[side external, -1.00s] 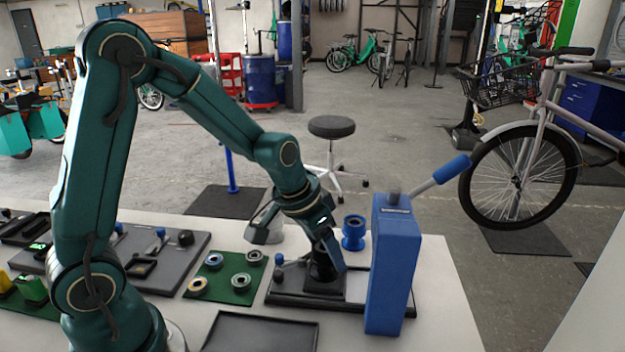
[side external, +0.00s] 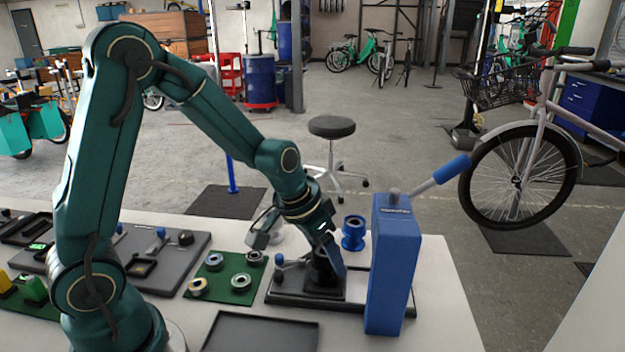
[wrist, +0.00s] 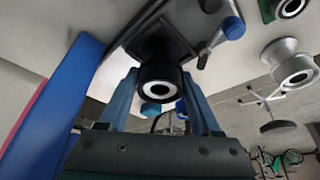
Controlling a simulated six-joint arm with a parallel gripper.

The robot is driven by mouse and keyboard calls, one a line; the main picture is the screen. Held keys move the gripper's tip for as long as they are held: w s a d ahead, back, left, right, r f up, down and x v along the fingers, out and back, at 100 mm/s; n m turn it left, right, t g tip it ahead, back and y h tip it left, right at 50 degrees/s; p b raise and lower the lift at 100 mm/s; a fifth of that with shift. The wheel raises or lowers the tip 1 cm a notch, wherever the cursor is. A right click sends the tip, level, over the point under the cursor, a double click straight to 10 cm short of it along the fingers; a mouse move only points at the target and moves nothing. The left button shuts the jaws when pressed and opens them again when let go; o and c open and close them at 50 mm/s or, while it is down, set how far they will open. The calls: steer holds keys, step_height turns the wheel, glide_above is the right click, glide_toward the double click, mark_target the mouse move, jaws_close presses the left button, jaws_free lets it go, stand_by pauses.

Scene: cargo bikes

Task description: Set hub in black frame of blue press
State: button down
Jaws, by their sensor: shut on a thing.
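The blue press (side external: 393,265) stands upright at the right end of the bench, with a blue-handled lever on top. Its black frame (side external: 290,299) lies on the base to its left; the wrist view also shows the frame (wrist: 163,36). My gripper (side external: 325,262) is shut on a dark hub (wrist: 160,88), a black cylinder with a pale ring around its bore. The hub is over the frame, and in the side view it is mostly behind my fingers. Whether it is fully seated I cannot tell.
A clamp lever with a blue knob (wrist: 232,27) stands beside the frame. A blue spool (side external: 353,232) and a silver spool (wrist: 291,62) stand nearby. A green mat (side external: 228,277) with several bearings and an empty dark tray (side external: 262,333) are to the left.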

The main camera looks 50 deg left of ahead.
steer(key=shift+f, duration=0.4)
stand_by(0.3)
jaws_free()
